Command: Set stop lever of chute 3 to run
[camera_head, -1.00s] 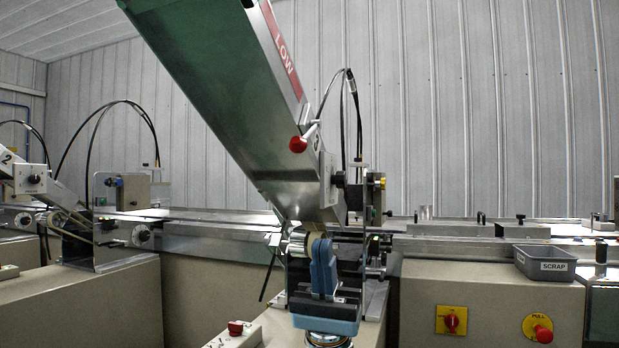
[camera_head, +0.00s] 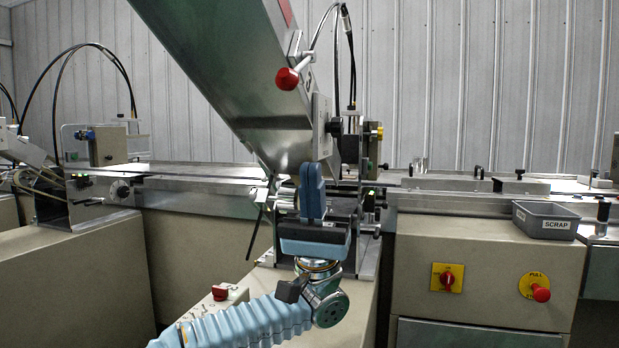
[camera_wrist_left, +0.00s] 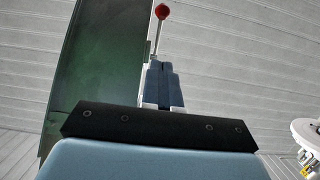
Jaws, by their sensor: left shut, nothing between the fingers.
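The stop lever with its red knob (camera_head: 287,78) sticks out from the side of the large metal chute (camera_head: 220,75), in the upper middle of the head view. Its lever rod leans up to the right from the knob. In the left wrist view the red knob (camera_wrist_left: 162,11) stands on a thin rod beyond the fingertips, beside the green chute face (camera_wrist_left: 100,65). My left gripper (camera_head: 312,168) points up below the knob, with blue fingers shut and empty; it also shows in the left wrist view (camera_wrist_left: 160,68). The knob and fingers appear apart. My right gripper is out of view.
A grey SCRAP tray (camera_head: 546,220) sits on the machine at right. Below are a yellow-backed red switch (camera_head: 447,278) and a red pull knob (camera_head: 541,294). Black cables (camera_head: 352,60) arch behind the chute. Another feeder unit (camera_head: 95,185) stands at left.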

